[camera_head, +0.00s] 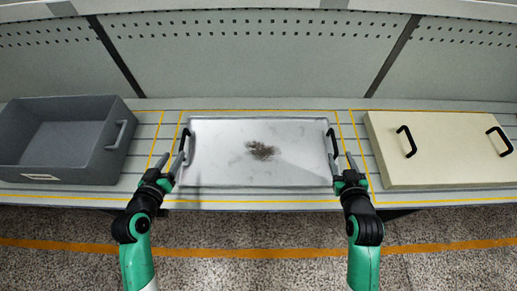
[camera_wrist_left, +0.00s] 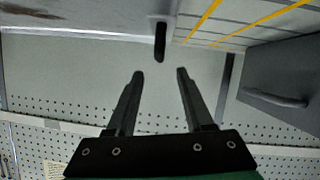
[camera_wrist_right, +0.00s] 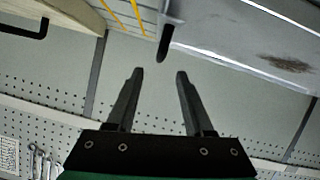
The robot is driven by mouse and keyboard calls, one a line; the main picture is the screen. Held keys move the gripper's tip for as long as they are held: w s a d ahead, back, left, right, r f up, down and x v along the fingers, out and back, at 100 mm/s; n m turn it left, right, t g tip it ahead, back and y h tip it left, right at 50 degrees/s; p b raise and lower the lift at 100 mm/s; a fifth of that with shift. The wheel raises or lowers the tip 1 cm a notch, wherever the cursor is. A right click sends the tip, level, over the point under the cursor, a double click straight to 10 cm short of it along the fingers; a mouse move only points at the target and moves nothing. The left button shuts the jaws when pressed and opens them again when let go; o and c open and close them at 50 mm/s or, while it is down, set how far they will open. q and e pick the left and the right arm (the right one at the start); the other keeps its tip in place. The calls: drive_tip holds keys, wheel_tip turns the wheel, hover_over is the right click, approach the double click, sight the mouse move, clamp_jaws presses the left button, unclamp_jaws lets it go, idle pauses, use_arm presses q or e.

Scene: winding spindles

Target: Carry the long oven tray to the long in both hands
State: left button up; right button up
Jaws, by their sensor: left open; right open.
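The long oven tray (camera_head: 225,165) is a pale metal tray with a dark brown stain, lying flat in the middle of the bench. It has a black handle at each end: the left handle (camera_head: 184,139) and the right handle (camera_head: 332,142). My left gripper (camera_head: 180,160) is open at the tray's left end; the left wrist view shows the handle (camera_wrist_left: 160,42) just beyond its fingertips. My right gripper (camera_head: 343,163) is open at the right end; the right wrist view shows the handle (camera_wrist_right: 165,42) beyond its fingertips. Neither gripper holds anything.
A grey open bin (camera_head: 111,160) with a side handle stands left of the tray. A cream board (camera_head: 450,150) with two black handles lies to the right. Yellow lines mark the slatted bench, and a perforated panel (camera_head: 240,60) rises behind.

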sight(181, 144)
use_arm(q)
drive_tip(key=x, duration=0.9)
drive_tip(key=shift+w+f, duration=0.1)
drive_tip(key=shift+w, duration=0.15)
use_arm(e)
drive_tip(key=x, duration=0.9)
drive_tip(key=shift+w+f, duration=0.1)
drive_tip(key=shift+w, duration=0.15)
use_arm(q)
drive_tip(key=shift+c, duration=0.3)
use_arm(e)
drive_tip(key=shift+c, duration=0.3)
use_arm(q)
clamp_jaws()
use_arm(e)
clamp_jaws()
